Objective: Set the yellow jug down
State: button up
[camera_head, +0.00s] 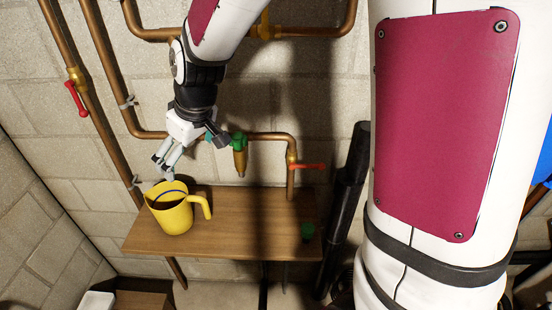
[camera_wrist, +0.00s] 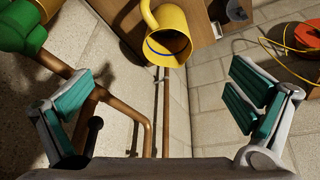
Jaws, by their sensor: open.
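The yellow jug (camera_head: 174,214) stands upright on the left part of the wooden shelf (camera_head: 250,225), its handle to the right. A dark blue line runs round its inside. In the wrist view the jug (camera_wrist: 168,35) shows at the top centre, beyond my fingertips. My gripper (camera_head: 168,165) is just above and behind the jug's rim in the head view, apart from it. In the wrist view its teal-padded fingers are wide apart with nothing between them.
Copper pipes (camera_head: 110,65) run along the block wall behind the shelf. A green-and-brass valve (camera_head: 239,150) is right of my gripper, with a red-handled valve (camera_head: 305,166) further right. A small green cap (camera_head: 308,231) lies on the shelf's right end. The shelf's middle is clear.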

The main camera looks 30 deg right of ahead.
jog(key=s+d+r+m+h, duration=0.1)
jog(key=s+d+r, duration=0.3)
jog(key=s, duration=0.8)
jog(key=s+d+r+m+t, duration=0.1)
jog(key=s+d+r+m, duration=0.3)
jog(key=s+r, duration=0.3)
jog(key=s, duration=0.5)
jog(key=shift+r+h, duration=0.2)
jog(key=shift+h, duration=0.2)
